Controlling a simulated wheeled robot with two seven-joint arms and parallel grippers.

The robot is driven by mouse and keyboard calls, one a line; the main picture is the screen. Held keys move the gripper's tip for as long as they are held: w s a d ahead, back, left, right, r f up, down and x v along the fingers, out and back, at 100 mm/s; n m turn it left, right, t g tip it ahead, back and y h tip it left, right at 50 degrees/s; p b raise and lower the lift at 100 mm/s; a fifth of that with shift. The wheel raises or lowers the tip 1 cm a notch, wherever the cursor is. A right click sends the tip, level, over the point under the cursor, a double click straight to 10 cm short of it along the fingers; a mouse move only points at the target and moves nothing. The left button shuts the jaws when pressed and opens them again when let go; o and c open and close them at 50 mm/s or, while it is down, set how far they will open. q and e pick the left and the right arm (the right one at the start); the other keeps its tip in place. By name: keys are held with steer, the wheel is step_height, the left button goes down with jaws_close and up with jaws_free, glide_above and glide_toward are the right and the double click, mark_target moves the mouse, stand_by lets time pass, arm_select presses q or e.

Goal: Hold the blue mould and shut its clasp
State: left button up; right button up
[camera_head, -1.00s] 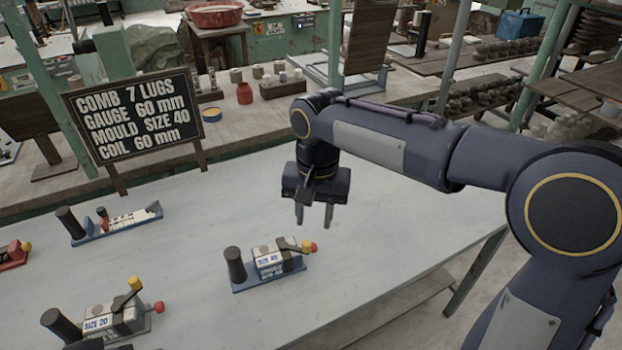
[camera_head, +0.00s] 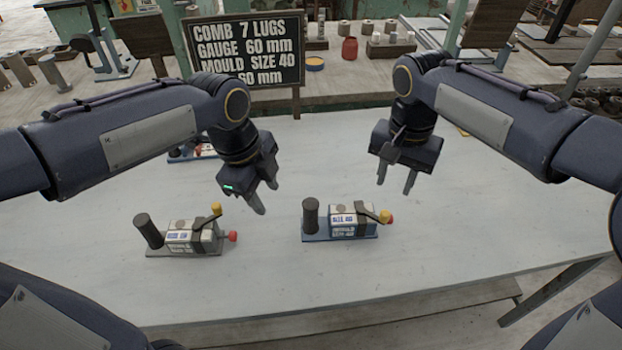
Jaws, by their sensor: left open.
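The blue mould (camera_head: 343,222) stands on the table, with a blue base, a dark upright post at its left end and a white labelled block. Its lever, with a yellow knob, slopes down to the right; a red knob is close by it. I cannot tell whether the clasp is fully shut. My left gripper (camera_head: 266,192) is open and empty, above the table to the upper left of the blue mould. My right gripper (camera_head: 396,178) is open and empty, above the table to its upper right. Neither gripper touches the mould.
A similar grey-based mould (camera_head: 186,237) with a raised yellow-knobbed lever stands to the left. Another small device (camera_head: 190,152) is partly hidden behind my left arm. A black sign (camera_head: 247,50) stands at the back. The pale table (camera_head: 460,230) is clear on the right.

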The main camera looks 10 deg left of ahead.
mark_target(311, 217)
arm_select(q)
steer(key=w+d+m, duration=0.2)
steer(key=m, duration=0.1)
steer(key=w+d+f+m+y, duration=0.1)
steer(key=d+m, duration=0.1)
steer(key=m, duration=0.1)
steer(key=w+d+f+m+g, duration=0.1)
steer(key=w+d+m, duration=0.1)
steer(key=m, duration=0.1)
steer(key=shift+w+d+f+y, duration=0.25)
steer(key=shift+w+d+y, duration=0.05)
steer(key=shift+w+d, duration=0.1)
steer(key=shift+w+d+f+m, duration=0.25)
steer(key=shift+d+f+m, duration=0.15)
steer(key=shift+m, duration=0.2)
step_height(311, 217, down, 12)
steer(key=shift+r, duration=0.2)
steer(key=shift+c, duration=0.3)
jaws_close()
